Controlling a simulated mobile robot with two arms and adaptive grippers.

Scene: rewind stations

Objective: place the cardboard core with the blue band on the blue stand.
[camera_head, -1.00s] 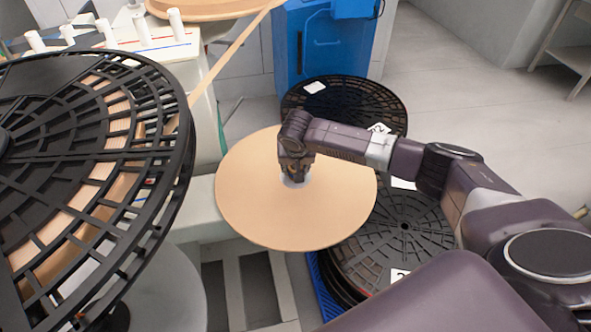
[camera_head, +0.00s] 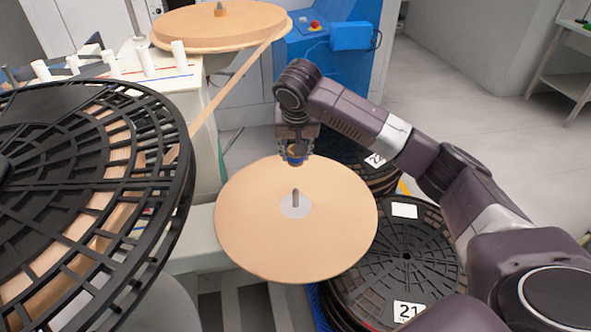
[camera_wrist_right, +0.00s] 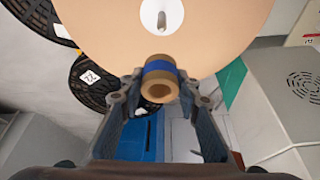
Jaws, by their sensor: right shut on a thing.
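The cardboard core with the blue band (camera_wrist_right: 160,67) sits between the fingers of my right gripper (camera_wrist_right: 160,100) in the right wrist view. In the head view my right gripper (camera_head: 295,156) is shut on this core, which is mostly hidden there. It hangs above the far part of a tan disc (camera_head: 250,235), clear of the disc's bare grey spindle (camera_head: 296,198). A blue cabinet (camera_head: 350,75) stands behind my right wrist; I cannot tell whether it is the blue stand. My left gripper is not in view.
A black slotted reel (camera_head: 60,165) fills the left side. Black reels (camera_head: 405,250) are stacked right of the tan disc. A tan web (camera_head: 235,85) runs down from a large roll (camera_head: 215,22) at the back. Grey floor (camera_head: 470,110) is open at right.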

